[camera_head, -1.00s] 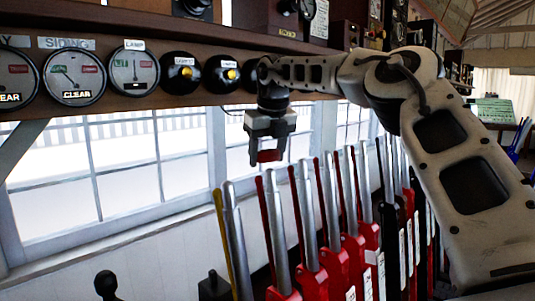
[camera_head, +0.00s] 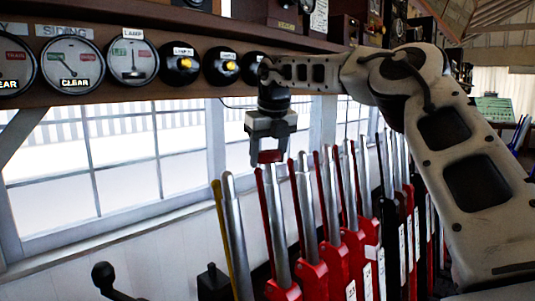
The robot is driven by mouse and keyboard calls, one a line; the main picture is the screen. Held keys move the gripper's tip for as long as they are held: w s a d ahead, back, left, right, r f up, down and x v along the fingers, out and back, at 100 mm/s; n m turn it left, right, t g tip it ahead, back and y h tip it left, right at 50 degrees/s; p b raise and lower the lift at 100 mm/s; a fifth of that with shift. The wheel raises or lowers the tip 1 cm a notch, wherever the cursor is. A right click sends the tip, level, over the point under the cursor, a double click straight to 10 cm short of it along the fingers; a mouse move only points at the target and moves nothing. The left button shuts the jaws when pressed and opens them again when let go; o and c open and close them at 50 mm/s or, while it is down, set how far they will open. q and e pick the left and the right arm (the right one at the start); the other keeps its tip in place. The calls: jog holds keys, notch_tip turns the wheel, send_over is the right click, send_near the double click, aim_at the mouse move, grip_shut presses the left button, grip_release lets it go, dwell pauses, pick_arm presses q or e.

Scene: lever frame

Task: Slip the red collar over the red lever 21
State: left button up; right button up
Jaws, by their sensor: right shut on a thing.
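My right gripper (camera_head: 269,158) hangs pointing down in the middle of the view, shut on the red collar (camera_head: 268,156). Only a small red part of the collar shows between the fingers. Directly below in the picture stand the silver handle tops of a row of levers, with red lower parts. The nearest handle top (camera_head: 269,185) appears just under the collar, and another (camera_head: 304,185) is just to its right. The collar does not appear to be around any lever. I cannot read which lever is number 21. My left gripper is out of view.
A shelf with round gauges (camera_head: 133,58) and black knobs (camera_head: 221,67) runs above and behind the gripper. Windows (camera_head: 110,165) lie behind. A yellow-edged lever (camera_head: 233,230) stands at the row's left end. More levers (camera_head: 392,215) crowd to the right, under my right arm.

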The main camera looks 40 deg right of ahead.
aim_at(270, 171)
jog(key=shift+s+f+b, duration=0.15)
jog(key=shift+f+b, duration=0.65)
jog(key=shift+f, duration=0.2)
jog(key=shift+s+f+b, duration=0.15)
jog(key=shift+f+b, duration=0.65)
jog(key=shift+f, duration=0.2)
jog(key=o, duration=1.1)
jog(key=shift+f, duration=0.1)
jog(key=shift+c, duration=0.2)
jog(key=p+v, duration=0.5)
jog(key=v, duration=0.2)
jog(key=shift+r, duration=0.25)
jog(key=shift+v, duration=1)
